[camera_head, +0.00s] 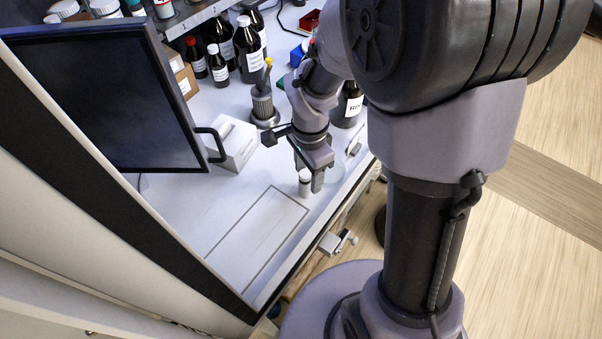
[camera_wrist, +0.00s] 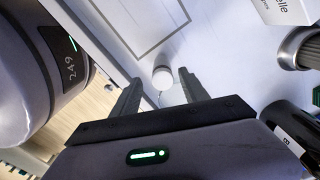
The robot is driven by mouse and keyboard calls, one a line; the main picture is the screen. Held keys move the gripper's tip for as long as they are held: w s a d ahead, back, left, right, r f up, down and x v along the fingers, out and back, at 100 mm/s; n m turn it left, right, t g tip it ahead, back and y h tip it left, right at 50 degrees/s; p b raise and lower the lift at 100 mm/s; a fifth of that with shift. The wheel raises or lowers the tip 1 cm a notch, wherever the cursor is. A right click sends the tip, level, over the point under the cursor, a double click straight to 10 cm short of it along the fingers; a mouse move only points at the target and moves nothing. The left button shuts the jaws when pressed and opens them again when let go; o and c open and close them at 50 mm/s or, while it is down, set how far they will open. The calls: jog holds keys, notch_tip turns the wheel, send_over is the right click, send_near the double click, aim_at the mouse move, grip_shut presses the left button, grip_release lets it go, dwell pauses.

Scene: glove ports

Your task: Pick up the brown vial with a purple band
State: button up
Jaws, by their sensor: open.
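My gripper (camera_head: 309,174) points down over the bench near its front edge, and its two fingers stand apart in the wrist view (camera_wrist: 160,77). A small vial with a white cap (camera_wrist: 162,72) shows between and just beyond the fingertips. In the head view this small whitish vial (camera_head: 304,186) stands beside the fingertips, partly hidden by them. I cannot make out a brown body or a purple band on it. Nothing is held between the fingers.
A marked rectangle (camera_head: 250,245) on the white bench is bare. Brown bottles (camera_head: 247,48) stand at the back. A ribbed metal cup (camera_head: 263,105) and a white box (camera_head: 236,146) stand behind my gripper.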

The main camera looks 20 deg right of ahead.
aim_at(305, 185)
jog(key=f, duration=0.2)
jog(key=f+b, duration=0.1)
jog(key=f, duration=0.1)
jog(key=f+b, duration=0.1)
jog(key=f, duration=0.1)
jog(key=shift+w+a, duration=0.2)
jog(key=shift+a, duration=0.05)
jog(key=shift+r, duration=0.1)
grip_shut()
